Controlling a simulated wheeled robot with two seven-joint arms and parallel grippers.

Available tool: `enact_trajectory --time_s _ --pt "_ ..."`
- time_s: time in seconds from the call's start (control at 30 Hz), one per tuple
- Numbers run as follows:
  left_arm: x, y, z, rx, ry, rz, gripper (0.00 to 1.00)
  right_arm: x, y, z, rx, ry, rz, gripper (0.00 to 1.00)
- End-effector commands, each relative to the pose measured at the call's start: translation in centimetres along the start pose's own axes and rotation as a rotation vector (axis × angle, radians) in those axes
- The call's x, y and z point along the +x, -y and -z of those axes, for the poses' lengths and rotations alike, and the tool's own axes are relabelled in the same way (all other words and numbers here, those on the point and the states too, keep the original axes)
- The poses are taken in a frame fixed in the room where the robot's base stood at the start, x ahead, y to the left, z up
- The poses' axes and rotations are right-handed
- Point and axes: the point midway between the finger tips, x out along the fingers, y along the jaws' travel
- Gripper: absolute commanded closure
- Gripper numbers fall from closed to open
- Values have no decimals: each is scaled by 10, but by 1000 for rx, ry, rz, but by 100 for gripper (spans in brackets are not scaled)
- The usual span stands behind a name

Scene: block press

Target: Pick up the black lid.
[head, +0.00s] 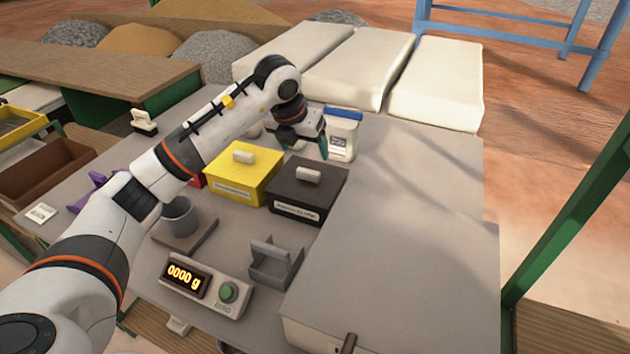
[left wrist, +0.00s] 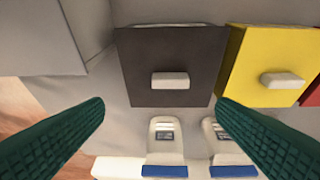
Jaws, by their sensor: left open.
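The black lid (head: 330,181) is on the dark box, with a white block handle (head: 308,174) on top. In the left wrist view the black lid (left wrist: 190,55) lies ahead of the fingers, its handle (left wrist: 170,80) near the middle. My left gripper (head: 308,148) is open and empty, above the bench beyond the back edge of the black box. Its two green fingers (left wrist: 160,112) are spread wide in the left wrist view, apart from the lid. My right gripper is not in view.
A yellow lidded box (head: 236,190) stands left of the black one. A white, blue-topped container (head: 343,136) stands behind. A scale (head: 205,285) and grey holder (head: 276,262) are in front. A large grey surface (head: 400,240) lies right.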

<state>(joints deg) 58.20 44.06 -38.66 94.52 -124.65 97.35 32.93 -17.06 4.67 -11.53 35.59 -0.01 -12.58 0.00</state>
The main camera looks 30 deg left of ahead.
Motion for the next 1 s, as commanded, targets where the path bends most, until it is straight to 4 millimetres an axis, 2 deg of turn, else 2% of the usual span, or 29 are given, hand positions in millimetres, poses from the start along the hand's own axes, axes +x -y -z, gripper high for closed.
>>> enact_trajectory --time_s 0.03,0.13,0.4,0.63,0.83,1.0 --pt "0 8 0 -10 7 30 20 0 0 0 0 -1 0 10" --pt "10 13 0 -17 14 51 20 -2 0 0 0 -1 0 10" --pt "54 14 0 -15 12 47 20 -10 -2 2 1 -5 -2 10" --pt "72 14 -1 -14 13 45 20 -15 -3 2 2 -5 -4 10" --pt "102 16 -3 -15 13 45 20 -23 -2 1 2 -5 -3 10" --pt "115 16 -3 -13 9 45 20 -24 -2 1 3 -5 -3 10"
